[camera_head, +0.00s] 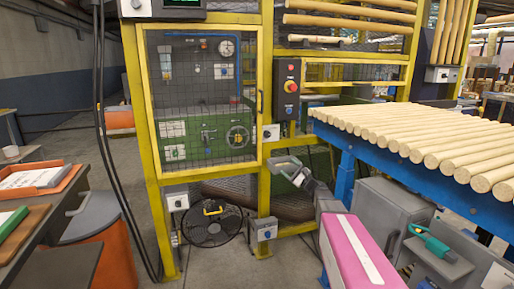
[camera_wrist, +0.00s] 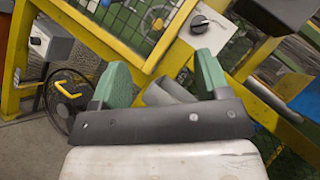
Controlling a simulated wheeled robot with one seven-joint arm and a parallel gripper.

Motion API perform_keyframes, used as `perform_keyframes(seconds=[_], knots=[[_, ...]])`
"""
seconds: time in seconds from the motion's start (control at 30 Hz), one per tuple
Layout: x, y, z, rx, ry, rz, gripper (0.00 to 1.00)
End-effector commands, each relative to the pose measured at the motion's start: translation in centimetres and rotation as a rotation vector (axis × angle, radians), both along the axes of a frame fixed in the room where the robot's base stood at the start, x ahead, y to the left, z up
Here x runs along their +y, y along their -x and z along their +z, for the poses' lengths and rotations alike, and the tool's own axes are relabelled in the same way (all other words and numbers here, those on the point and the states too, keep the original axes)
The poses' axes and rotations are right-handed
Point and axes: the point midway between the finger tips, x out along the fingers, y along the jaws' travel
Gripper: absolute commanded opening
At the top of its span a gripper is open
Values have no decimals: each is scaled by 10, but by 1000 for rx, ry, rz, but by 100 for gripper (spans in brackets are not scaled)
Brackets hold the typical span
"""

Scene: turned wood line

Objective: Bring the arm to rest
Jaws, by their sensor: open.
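My gripper (camera_wrist: 163,68) fills the lower part of the wrist view. Its two green finger pads stand wide apart on a dark grey bar. No held object shows between them. A grey rounded shape shows beyond the bar, between the fingers; I cannot tell what it is. The gripper faces the yellow-framed machine cage (camera_head: 153,115). In the head view, a grey jointed piece that looks like the end of my arm shows in front of the cage's lower right, but its fingers are not clear there.
A black fan (camera_head: 209,228) stands on the floor at the cage's foot. A blue-framed table (camera_head: 349,150) bears several wooden rods (camera_head: 430,140) at the right. A workbench with an orange tray (camera_head: 62,180) is at the left. Open floor lies at the back left.

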Motion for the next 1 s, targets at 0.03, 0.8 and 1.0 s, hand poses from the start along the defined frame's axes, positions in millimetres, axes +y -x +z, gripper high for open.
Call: perform_keyframes(seconds=[0.03, 0.8, 1.0], knots=[[8, 9, -6, 3, 47, 12, 69], [52, 218, -191, -27, 1390, 485, 69], [16, 271, -218, -63, 1746, 655, 69]])
